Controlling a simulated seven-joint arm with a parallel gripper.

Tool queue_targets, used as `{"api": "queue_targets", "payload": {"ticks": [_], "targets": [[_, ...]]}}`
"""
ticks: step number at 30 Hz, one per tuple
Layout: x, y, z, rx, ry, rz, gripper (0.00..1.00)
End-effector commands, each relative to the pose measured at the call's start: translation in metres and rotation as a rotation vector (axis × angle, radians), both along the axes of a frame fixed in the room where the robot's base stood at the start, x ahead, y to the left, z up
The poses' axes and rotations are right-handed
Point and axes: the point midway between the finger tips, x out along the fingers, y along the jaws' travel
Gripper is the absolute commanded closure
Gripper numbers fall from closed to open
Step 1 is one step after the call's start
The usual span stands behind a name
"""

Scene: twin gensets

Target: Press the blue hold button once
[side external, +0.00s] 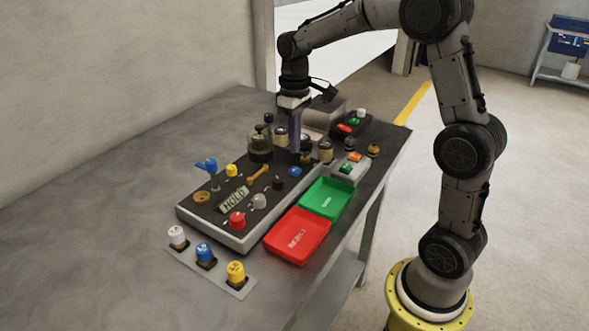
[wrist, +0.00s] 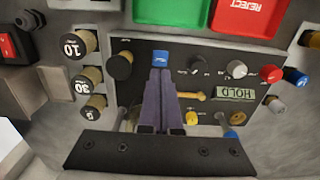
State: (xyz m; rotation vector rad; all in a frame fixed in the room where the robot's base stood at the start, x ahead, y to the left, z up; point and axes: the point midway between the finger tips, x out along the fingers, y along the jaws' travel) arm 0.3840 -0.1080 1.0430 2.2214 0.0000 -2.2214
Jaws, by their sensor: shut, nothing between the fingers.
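A small blue button (side external: 295,171) sits on the dark top of the control panel (side external: 222,229), at the edge near the green tray; it also shows in the wrist view (wrist: 160,57). No label on it is readable. A display reading HOLD (side external: 233,200) is on the same panel and also shows in the wrist view (wrist: 235,93). My gripper (side external: 294,151) has purple fingers, shut and empty, pointing down above the panel's far end. In the wrist view its fingertips (wrist: 160,73) appear just below the blue button. I cannot tell the height gap; no contact is visible.
Red (side external: 297,236) and green (side external: 325,198) trays lie beside the panel. Another blue button (side external: 204,253) stands between white and yellow ones on a front plate. A blue lever (side external: 207,166), knobs and a red button (side external: 237,220) crowd the panel. The table's left is clear.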

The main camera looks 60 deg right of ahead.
Motion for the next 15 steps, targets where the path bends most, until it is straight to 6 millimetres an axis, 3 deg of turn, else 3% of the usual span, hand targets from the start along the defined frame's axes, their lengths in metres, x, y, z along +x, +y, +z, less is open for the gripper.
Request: {"api": "queue_targets", "payload": {"ticks": [15], "targets": [[0.0, 0.0, 0.038, 0.0, -0.001, 0.0, 1.0]]}}
